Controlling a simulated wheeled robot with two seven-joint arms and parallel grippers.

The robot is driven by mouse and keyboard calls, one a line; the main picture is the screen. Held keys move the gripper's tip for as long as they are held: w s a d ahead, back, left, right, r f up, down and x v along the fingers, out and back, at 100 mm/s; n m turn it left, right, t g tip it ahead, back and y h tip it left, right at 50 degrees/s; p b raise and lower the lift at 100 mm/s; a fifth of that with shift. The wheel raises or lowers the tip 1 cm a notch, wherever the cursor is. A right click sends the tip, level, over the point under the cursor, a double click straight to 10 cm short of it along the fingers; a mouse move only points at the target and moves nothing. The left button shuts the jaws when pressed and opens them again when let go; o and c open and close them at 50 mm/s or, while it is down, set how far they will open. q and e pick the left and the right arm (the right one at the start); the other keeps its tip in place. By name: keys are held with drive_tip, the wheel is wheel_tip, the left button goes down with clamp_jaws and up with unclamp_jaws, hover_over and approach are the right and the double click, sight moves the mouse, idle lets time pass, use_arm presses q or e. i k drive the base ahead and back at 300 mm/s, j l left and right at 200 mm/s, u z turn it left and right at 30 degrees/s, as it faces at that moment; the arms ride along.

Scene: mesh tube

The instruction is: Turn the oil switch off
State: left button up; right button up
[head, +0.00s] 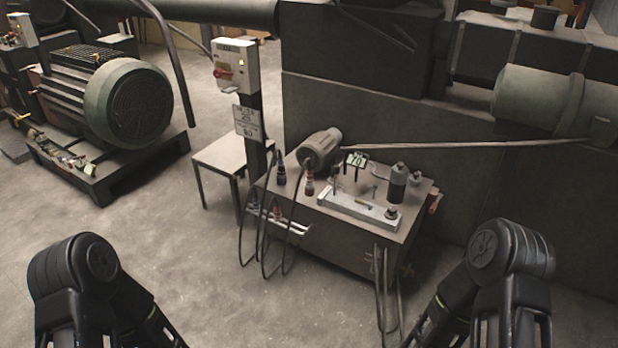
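A white switch box (235,68) is mounted on top of a dark post (254,110), left of the picture's middle. It carries a red rotary switch (222,74) on its front and a small yellow light at its upper right. The switch's exact setting is too small to tell. My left arm shows at the lower left and my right arm at the lower right. Both are well apart from the box. Neither arm's fingertips show, as both run out of the bottom edge.
A low metal cabinet (330,236) with a small motor (320,148), hoses and fittings stands beside the post. A large green motor (125,103) sits on a pallet at the left. The floor (190,250) in front is clear.

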sight(218, 72)
drive_tip(key=i+j+z, duration=0.15)
drive_tip(key=i+j, duration=0.15)
drive_tip(key=i+j+z, duration=0.1)
drive_tip(key=i+j, duration=0.2)
drive_tip(key=i+j+z, duration=0.15)
drive_tip(key=i+j, duration=0.15)
drive_tip(key=j, duration=0.2)
drive_tip(key=i+j+z, duration=0.1)
drive_tip(key=i+j, duration=0.15)
drive_tip(key=j, duration=0.2)
drive_tip(key=i+j+z, duration=0.15)
drive_tip(key=j, duration=0.3)
drive_tip(key=i+j+z, duration=0.1)
drive_tip(key=i+j, duration=0.2)
drive_tip(key=j, duration=0.2)
drive_tip(key=i+j+z, duration=0.15)
drive_tip(key=j, duration=0.35)
drive_tip(key=i+j+z, duration=0.1)
drive_tip(key=j, duration=0.4)
drive_tip(key=i, duration=0.1)
